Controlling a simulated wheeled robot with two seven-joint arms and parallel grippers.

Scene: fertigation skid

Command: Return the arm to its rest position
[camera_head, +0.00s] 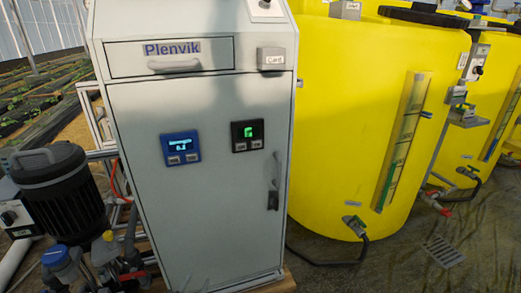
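Neither of my arms and neither gripper shows in the head view, so I cannot see whether the grippers are open or shut. A grey cabinet (205,215) marked "Plenvik" stands in front of me. It has a closed drawer (130,63) at the top and a closed door with a dark handle (273,190). A blue display (180,148) and a black display with a green sign (247,135) sit on its front.
Large yellow tanks (335,140) stand to the right, with a level gauge (402,140) and a hose outlet (354,225). A dark pump motor (62,195) stands at the left. The floor (400,265) at the lower right is mostly clear, with a drain grate (443,252).

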